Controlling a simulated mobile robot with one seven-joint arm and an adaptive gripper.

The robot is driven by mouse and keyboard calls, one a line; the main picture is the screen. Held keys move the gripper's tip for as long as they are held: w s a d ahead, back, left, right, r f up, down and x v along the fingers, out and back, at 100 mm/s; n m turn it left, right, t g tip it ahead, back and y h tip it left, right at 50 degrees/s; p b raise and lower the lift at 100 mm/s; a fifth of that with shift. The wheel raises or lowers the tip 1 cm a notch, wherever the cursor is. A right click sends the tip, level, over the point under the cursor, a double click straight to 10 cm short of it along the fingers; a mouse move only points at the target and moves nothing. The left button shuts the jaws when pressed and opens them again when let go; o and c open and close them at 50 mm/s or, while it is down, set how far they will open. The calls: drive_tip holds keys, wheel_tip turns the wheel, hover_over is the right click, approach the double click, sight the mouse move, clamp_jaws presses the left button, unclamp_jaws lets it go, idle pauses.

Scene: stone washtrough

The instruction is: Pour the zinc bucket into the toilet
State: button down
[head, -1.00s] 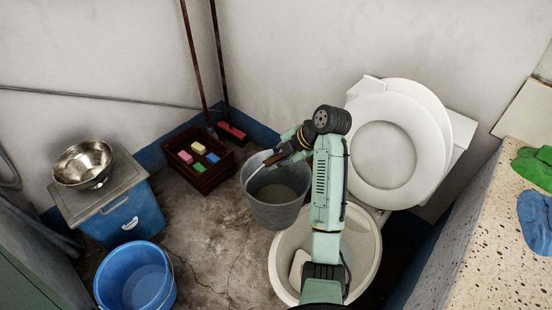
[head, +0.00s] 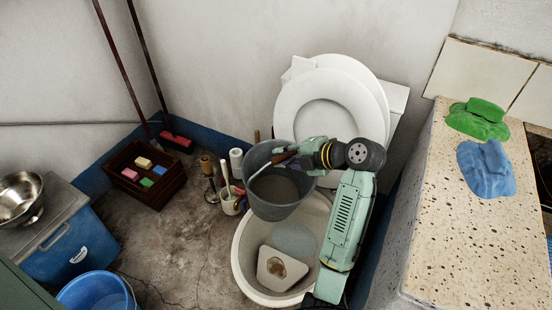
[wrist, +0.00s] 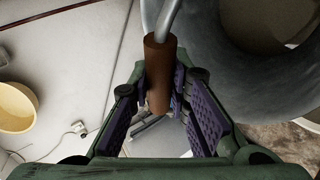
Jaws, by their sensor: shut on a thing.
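The grey zinc bucket (head: 272,212) hangs upright, with greyish contents inside, above the left back part of the toilet bowl (head: 243,265). My gripper (head: 297,155) is shut on the brown grip of its wire handle. In the wrist view the grip (wrist: 160,75) stands between the fingers, and the bucket wall (wrist: 235,65) fills the upper right. The toilet's seat and lid (head: 335,80) are raised against the back wall. The bowl holds water and a pale patch with a brown spot. My arm covers the bowl's right side.
The speckled counter (head: 450,240) on the right bears a green cloth (head: 478,120) and a blue cloth (head: 486,170). A wooden crate (head: 150,190), blue bucket (head: 95,292) and blue cooler (head: 75,252) are farther left.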

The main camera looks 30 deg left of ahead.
drive_tip(key=shift+s+d+r+t+y+b, duration=0.1)
drive_tip(key=shift+s+d+t+y+b, duration=0.1)
drive_tip(key=shift+d+t+y+b, duration=0.15)
drive_tip(key=s+d+f+n+t+y+b, duration=0.1)
drive_tip(key=s+d+f+y+b, duration=0.1)
drive_tip(key=b, duration=1.2)
drive_tip(key=shift+s+d+f+y+b, duration=0.2)
drive_tip(key=shift+d+f+y+b, duration=0.2)
drive_tip(key=shift+d+f+y, duration=0.55)
drive_tip(key=shift+d+r, duration=0.15)
drive_tip(key=shift+r, duration=0.05)
drive_tip(key=shift+r, duration=0.15)
idle(3.4)
